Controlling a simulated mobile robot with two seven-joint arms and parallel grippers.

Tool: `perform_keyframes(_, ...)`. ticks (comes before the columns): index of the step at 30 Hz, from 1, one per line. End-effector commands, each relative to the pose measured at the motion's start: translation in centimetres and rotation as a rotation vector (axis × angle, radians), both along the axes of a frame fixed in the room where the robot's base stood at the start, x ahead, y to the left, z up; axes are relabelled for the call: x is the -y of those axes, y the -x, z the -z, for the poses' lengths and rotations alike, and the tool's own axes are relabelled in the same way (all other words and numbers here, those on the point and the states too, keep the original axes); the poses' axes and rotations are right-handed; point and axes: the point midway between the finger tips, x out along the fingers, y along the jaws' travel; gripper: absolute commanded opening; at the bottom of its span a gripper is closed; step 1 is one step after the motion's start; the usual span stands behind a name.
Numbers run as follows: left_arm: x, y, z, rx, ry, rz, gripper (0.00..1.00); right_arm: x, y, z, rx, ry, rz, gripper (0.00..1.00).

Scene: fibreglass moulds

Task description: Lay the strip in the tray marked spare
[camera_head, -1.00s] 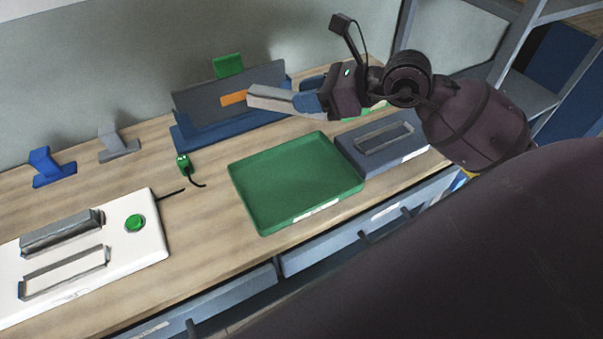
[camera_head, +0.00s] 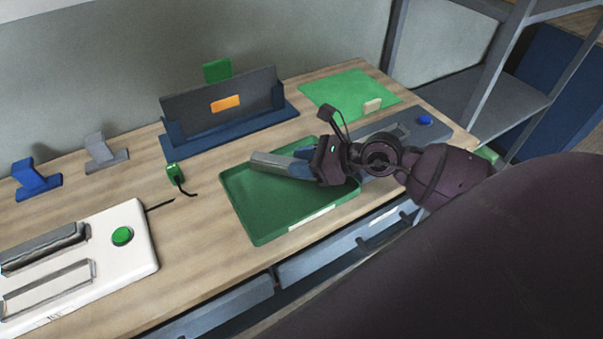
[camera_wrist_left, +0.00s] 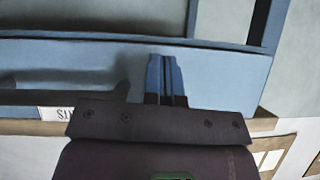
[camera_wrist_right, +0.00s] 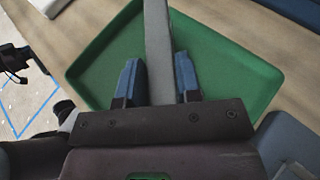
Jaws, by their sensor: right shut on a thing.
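The strip (camera_head: 270,163) is a straight grey bar. My right gripper (camera_head: 297,165) is shut on it and holds it over the green tray (camera_head: 253,238); I cannot tell the height of the gap. In the right wrist view the strip (camera_wrist_right: 158,40) sticks out forward between the blue fingers, across the tray (camera_wrist_right: 235,60). The tray has a white label on its front edge, too small to read. My left gripper (camera_wrist_left: 166,62) shows only in the left wrist view, its blue fingers together and empty, in front of a blue drawer front.
A blue stand with a dark panel (camera_head: 190,115) is behind the tray. A grey-blue block (camera_head: 405,128) with a blue button lies to the right, a green mat (camera_head: 335,90) behind it. A white fixture (camera_head: 140,255) with a green button stands left. A small green clip (camera_head: 172,170) is near the tray.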

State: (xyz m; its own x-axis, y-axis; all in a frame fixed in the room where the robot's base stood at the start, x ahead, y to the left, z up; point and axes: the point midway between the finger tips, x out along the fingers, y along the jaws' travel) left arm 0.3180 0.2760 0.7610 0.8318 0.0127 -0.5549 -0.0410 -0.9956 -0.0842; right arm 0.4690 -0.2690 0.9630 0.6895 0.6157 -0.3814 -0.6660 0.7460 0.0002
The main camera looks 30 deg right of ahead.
Motion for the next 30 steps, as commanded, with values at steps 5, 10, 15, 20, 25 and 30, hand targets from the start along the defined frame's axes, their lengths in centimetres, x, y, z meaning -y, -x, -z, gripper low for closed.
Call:
perform_keyframes(5, 0.0, 0.3, 1.1, -0.011, 0.0, 0.0, 0.0, 0.0, 0.0, 2.7, -0.006, 0.0, 0.001, 0.06)
perform_keyframes(10, 0.0, 0.4, 1.4, -0.016, 0.0, 0.0, 0.0, 0.0, 0.0, 3.9, -0.002, 0.001, 0.0, 0.06)
perform_keyframes(15, 0.1, 0.2, 1.0, -0.009, 0.0, 0.0, 0.0, 0.0, 0.0, 3.7, -0.001, 0.001, 0.0, 0.06)
perform_keyframes(20, 0.1, 0.2, 1.0, -0.008, 0.001, 0.001, 0.0, 0.0, 0.0, 4.1, -0.001, 0.0, 0.0, 0.06)
perform_keyframes(25, 0.1, 0.2, 1.0, -0.008, 0.0, 0.0, 0.0, 0.0, 0.0, 4.1, -0.001, 0.0, 0.0, 0.53)
perform_keyframes(30, 0.1, 0.3, 1.1, -0.01, 0.0, 0.0, 0.0, 0.0, 0.0, 4.1, -0.001, 0.0, 0.0, 0.57)
